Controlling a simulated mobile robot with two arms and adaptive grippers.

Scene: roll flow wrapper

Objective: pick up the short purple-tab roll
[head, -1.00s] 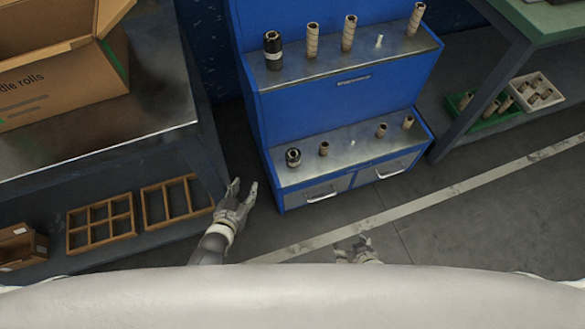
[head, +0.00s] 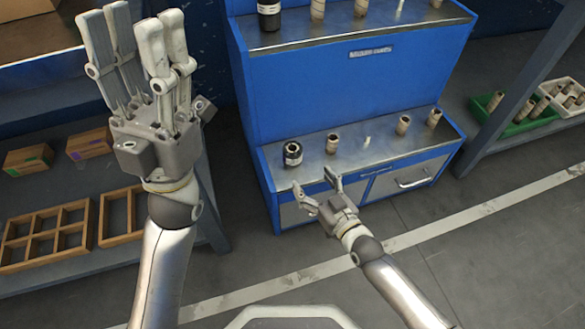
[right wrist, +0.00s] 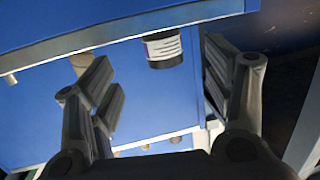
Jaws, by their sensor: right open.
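Short rolls stand on the lower metal shelf of the blue cabinet in the head view: a dark one with a white label (head: 292,153) at the left and brown ones (head: 332,143) to its right. The right wrist view shows a dark roll with a white label (right wrist: 164,47) between the spread fingers. My left gripper (head: 135,18) is open and empty, raised at the left.
The upper shelf (head: 330,34) holds taller rolls. Drawers with handles (head: 411,180) lie under the lower shelf. At the left a low shelf holds wooden dividers (head: 45,237) and a small box with a purple tab (head: 90,144). At the right are green (head: 512,128) and white roll trays.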

